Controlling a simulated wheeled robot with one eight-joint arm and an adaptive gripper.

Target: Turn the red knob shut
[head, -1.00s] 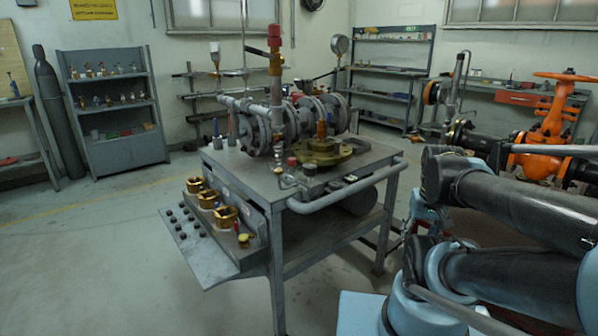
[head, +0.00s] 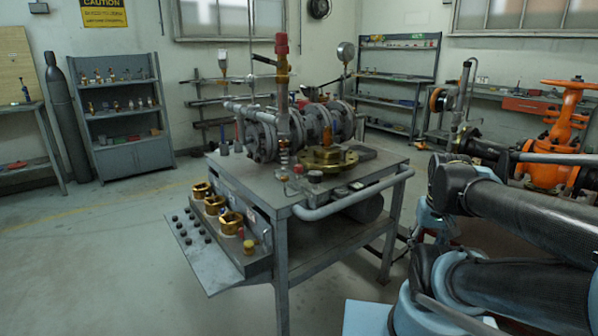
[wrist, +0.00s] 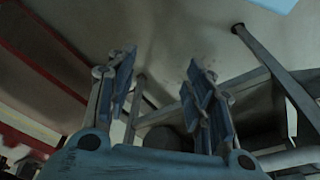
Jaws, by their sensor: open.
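A red cylindrical knob (head: 281,44) tops a tall upright pipe on the metal workbench (head: 235,178), in the head view. A smaller red knob (head: 298,169) sits low near the bench's front edge, beside a brass flange (head: 328,160). I cannot tell which of the two the task means. My gripper (wrist: 160,62) shows in the wrist view with its two blue-padded fingers apart and nothing between them. It points at floor and bench-frame bars; no red knob shows clearly there. The head view shows my arm at right, but not clearly the fingers.
A grey bent rail (head: 345,203) runs along the bench's near right side. A sloped panel with brass fittings (head: 229,222) juts out at its front left. An orange valve (head: 560,125) on black pipework stands at right. The floor at left is clear.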

